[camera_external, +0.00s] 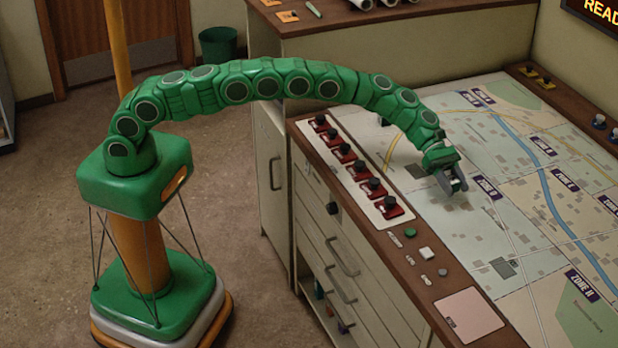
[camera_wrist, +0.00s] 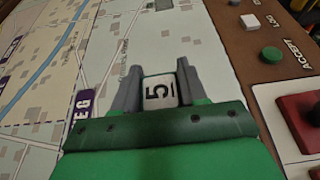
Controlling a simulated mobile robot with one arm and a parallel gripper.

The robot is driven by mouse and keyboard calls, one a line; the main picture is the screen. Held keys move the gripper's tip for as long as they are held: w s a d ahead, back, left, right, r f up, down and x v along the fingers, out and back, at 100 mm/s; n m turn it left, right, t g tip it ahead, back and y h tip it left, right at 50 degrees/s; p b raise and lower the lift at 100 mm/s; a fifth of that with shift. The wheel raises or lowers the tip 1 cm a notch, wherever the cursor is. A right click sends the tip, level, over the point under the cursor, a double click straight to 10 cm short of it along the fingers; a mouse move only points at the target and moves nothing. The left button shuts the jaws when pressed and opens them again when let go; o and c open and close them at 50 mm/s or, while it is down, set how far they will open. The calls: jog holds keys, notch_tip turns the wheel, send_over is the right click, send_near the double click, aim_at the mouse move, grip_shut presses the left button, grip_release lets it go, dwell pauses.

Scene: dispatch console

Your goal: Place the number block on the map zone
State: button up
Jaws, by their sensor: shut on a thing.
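The number block (camera_wrist: 159,93) is white with a black 5 on its face, seen in the wrist view. My gripper (camera_wrist: 158,78) is shut on it, one grey finger on each side. In the external view my gripper (camera_external: 456,186) points down over the map (camera_external: 470,225) on the console, left of a purple zone label (camera_external: 487,188). In the wrist view the map (camera_wrist: 35,60) lies beyond the fingers, and a purple label ending in G (camera_wrist: 80,106) shows left of them. I cannot tell whether the block touches the map.
A row of red switches (camera_external: 357,165) runs along a pale panel at the console's left edge. A green button (camera_external: 411,232), a white button (camera_external: 427,253) and a pink pad (camera_external: 468,313) lie nearer the front. The map surface around my gripper is clear of loose objects.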

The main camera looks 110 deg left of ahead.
aim_at(453, 203)
jog(key=shift+w+f, duration=0.25)
jog(key=shift+f, duration=1.55)
jog(key=shift+f, duration=0.15)
jog(key=o, duration=1)
jog(key=v, duration=1.2)
